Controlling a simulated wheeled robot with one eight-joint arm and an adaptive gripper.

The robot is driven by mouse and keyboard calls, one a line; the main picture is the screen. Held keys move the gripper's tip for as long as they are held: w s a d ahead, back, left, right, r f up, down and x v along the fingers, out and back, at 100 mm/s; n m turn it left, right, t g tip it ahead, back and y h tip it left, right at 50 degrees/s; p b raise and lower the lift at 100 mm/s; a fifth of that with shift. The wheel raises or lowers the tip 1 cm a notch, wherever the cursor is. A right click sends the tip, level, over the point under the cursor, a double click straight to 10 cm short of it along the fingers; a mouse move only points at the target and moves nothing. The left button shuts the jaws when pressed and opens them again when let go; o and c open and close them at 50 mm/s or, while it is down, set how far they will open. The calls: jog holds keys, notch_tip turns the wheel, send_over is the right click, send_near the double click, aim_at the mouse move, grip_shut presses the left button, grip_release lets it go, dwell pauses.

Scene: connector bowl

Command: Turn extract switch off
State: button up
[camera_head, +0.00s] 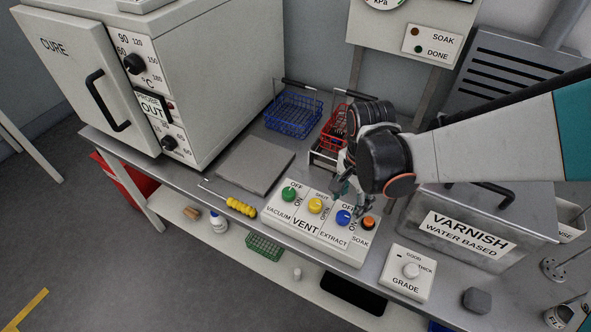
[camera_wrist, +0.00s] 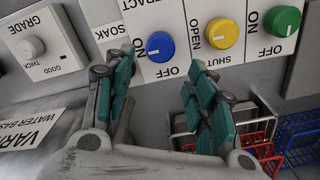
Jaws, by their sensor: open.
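The extract switch is a round blue knob (camera_head: 343,217) on a white control panel (camera_head: 312,232), between the yellow vent knob and the orange soak button. In the wrist view the blue knob (camera_wrist: 160,46) shows a small pale mark towards its left side, and an OFF label is printed just below it. My gripper (camera_head: 350,195) is over the panel, close to the blue knob, and partly covers the labels there. In the wrist view my gripper (camera_wrist: 156,74) is open and empty, with its fingertips to either side below the knob. Contact is not visible.
A yellow knob (camera_head: 315,205), green knob (camera_head: 289,194) and orange soak button (camera_head: 368,223) share the panel. Red (camera_head: 336,127) and blue (camera_head: 293,114) wire baskets stand behind. A grade dial box (camera_head: 405,286) and varnish tank (camera_head: 470,238) are to the right.

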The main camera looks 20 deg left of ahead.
aim_at(344, 215)
jog(key=f+b, duration=0.1)
jog(key=s+f+b, duration=0.1)
jog(key=f, duration=0.1)
jog(key=f+b, duration=0.1)
jog(key=f, duration=0.1)
jog(key=shift+s+a, duration=0.3)
jog(key=shift+w, duration=0.1)
jog(key=c, duration=1.1)
